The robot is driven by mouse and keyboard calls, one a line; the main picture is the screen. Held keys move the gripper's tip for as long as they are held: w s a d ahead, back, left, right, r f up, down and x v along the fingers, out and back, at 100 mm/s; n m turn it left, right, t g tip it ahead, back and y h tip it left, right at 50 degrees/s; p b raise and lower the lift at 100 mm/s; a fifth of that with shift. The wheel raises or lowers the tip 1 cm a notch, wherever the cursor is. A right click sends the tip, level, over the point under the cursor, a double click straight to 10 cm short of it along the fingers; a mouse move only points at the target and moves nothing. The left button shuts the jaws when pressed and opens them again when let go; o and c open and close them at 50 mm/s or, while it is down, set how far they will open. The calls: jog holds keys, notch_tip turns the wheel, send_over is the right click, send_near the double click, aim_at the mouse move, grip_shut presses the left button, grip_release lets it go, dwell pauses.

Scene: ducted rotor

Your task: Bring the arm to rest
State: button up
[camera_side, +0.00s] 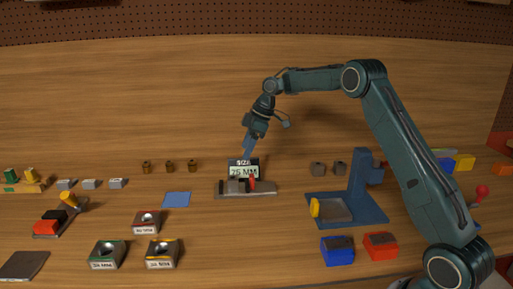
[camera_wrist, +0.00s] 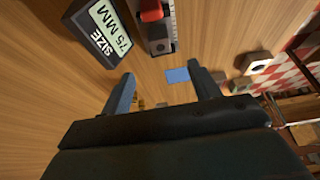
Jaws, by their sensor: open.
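My gripper (camera_side: 247,148) hangs in the air just above the black sign (camera_side: 243,168) reading "SIZE 75 MM". In the wrist view my gripper (camera_wrist: 162,85) has its two fingers spread apart with nothing between them close up. The sign (camera_wrist: 106,30) shows at the upper left of that view, beside a grey fixture (camera_wrist: 160,35) with a red part. In the side view the grey fixture (camera_side: 262,188) lies in front of the sign with its red handle up. The arm reaches in from the right, bent at the elbow.
A blue square (camera_side: 177,199) lies left of the fixture. A blue press-like stand (camera_side: 362,190) is on the right, with blue (camera_side: 337,250) and red (camera_side: 381,245) blocks in front. Labelled ring blocks (camera_side: 107,254) sit at front left.

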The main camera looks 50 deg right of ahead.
jog(key=shift+r, duration=0.15)
jog(key=s+a+r+m+t+h, duration=0.1)
jog(key=s+a+r+m, duration=0.1)
jog(key=s+a+r, duration=0.6)
jog(key=s+a+r+m+h, duration=0.1)
jog(key=s+a+r+m, duration=0.15)
jog(key=s+r, duration=0.55)
jog(key=s+a+f+m, duration=0.1)
jog(key=s+f+m, duration=0.1)
jog(key=s, duration=1)
jog(key=s+a+f+m+t+h, duration=0.1)
jog(key=s+f, duration=0.4)
jog(key=s, duration=0.7)
jog(key=shift+s+a+f+m, duration=0.15)
jog(key=shift+s+a+m, duration=0.3)
jog(key=shift+m, duration=0.3)
jog(key=shift+w, duration=0.1)
